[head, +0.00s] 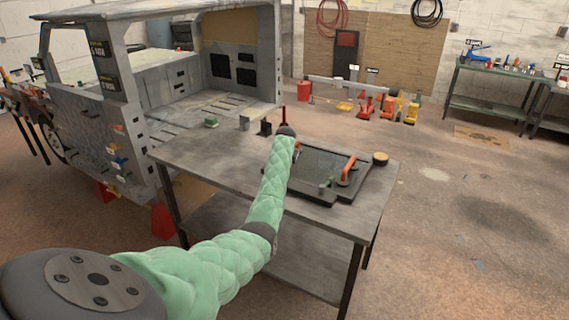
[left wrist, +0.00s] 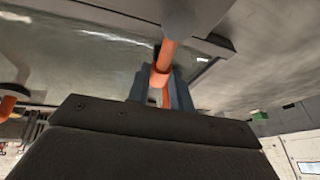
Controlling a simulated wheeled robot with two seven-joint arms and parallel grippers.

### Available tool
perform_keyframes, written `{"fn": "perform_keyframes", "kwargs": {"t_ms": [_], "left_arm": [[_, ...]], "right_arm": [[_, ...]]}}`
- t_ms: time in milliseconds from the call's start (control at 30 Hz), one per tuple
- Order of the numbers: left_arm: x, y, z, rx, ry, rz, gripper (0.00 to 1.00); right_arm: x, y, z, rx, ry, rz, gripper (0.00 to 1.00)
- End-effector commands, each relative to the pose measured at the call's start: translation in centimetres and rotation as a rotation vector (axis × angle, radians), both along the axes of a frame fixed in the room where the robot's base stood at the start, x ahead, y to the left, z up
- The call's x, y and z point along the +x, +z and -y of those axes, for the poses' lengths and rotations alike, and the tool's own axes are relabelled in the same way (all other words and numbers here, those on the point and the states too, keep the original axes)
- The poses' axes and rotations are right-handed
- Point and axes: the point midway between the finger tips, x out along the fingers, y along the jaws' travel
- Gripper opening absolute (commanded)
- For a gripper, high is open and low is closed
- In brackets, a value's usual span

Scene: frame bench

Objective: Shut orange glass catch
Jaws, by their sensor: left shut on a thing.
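A dark framed glass panel (head: 318,169) lies on the grey bench. An orange catch (head: 349,169) stands at the panel's right side, apart from my arm. My left arm reaches over the bench to the panel's left side, where its wrist hides the gripper's fingers in the head view. In the left wrist view my left gripper (left wrist: 162,91) is shut on an orange catch (left wrist: 161,76) beside the glass (left wrist: 80,55). A grey rounded part covers that catch's upper end. Another orange piece (left wrist: 8,106) shows at the left edge of that view. My right gripper is not in view.
A round tan-topped item (head: 380,158) sits right of the panel. A grey vehicle body (head: 120,110) stands behind to the left.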

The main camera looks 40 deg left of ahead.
Motion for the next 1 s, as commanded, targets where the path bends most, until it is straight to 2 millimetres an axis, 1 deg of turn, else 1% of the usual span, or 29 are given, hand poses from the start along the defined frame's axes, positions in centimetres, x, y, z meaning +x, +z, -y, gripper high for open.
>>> {"fn": "perform_keyframes", "kwargs": {"t_ms": [333,367,400,467,800,933,1000], "left_arm": [[0.1,0.1,0.1,0.001,-0.004,0.002,0.0],[0.1,0.1,0.1,0.0,-0.005,0.002,0.24],[0.1,0.1,0.1,0.0,-0.005,0.002,0.31],[0.1,0.1,0.1,0.0,-0.004,0.003,0.43],[0.0,0.1,0.1,0.001,-0.003,0.001,0.43],[-0.3,0.9,0.3,0.001,-0.004,0.002,0.43],[-0.5,1.6,0.6,0.001,-0.004,0.002,0.43]], "right_arm": [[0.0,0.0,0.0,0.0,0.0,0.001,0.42],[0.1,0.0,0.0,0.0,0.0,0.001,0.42],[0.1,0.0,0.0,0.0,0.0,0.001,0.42],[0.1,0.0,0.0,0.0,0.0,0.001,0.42],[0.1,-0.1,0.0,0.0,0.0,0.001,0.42],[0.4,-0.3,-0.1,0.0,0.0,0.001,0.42],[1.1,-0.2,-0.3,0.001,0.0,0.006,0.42]]}}
